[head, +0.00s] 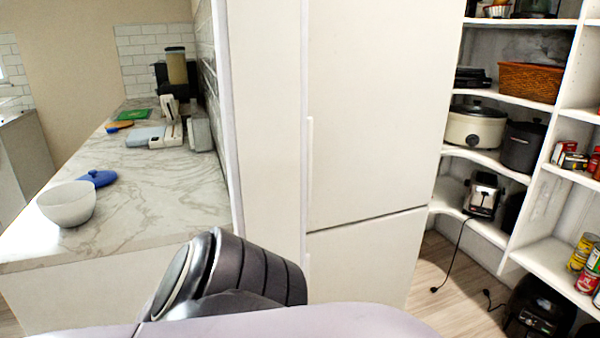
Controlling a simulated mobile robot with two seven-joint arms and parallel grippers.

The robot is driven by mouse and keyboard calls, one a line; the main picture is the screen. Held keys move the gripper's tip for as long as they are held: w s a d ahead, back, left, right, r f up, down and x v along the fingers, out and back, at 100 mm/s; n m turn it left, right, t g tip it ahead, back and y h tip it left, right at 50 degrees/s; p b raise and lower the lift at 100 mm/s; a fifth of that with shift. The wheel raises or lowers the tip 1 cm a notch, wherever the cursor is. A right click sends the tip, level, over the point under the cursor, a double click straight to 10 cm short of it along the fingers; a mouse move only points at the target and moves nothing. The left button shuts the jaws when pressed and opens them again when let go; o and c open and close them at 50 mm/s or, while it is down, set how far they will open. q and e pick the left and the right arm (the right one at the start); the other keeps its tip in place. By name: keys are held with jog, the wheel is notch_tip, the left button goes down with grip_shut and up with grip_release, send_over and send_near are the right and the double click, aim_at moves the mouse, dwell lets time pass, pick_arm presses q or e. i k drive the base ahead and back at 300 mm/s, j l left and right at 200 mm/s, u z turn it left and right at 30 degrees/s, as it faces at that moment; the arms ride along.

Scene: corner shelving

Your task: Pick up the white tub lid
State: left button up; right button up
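I cannot make out a white tub lid for certain in the head view. A white bowl (68,204) stands on the near left part of the marble counter. A small blue lid-like item (98,178) lies just behind it. Farther back are pale flat and boxy items (160,136), too small to identify surely. A dark ribbed link of my own arm shows at the bottom centre, in front of the white cabinet. Neither gripper is in view.
The marble counter (165,205) is clear at its near right. A tall white fridge-like cabinet (370,110) fills the middle. Corner shelves (545,255) at right hold a slow cooker (476,127), basket (528,82), toaster (482,194) and cans. A black appliance (541,305) stands on the floor.

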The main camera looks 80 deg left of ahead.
aim_at(100, 178)
jog(key=u, duration=3.9)
jog(key=i+j+u, duration=0.6)
jog(key=j+u, duration=0.15)
jog(key=i+j+u, duration=0.3)
jog(key=u, duration=0.15)
jog(key=i+j+u, duration=0.15)
jog(key=i+u, duration=0.3)
jog(key=k, duration=0.1)
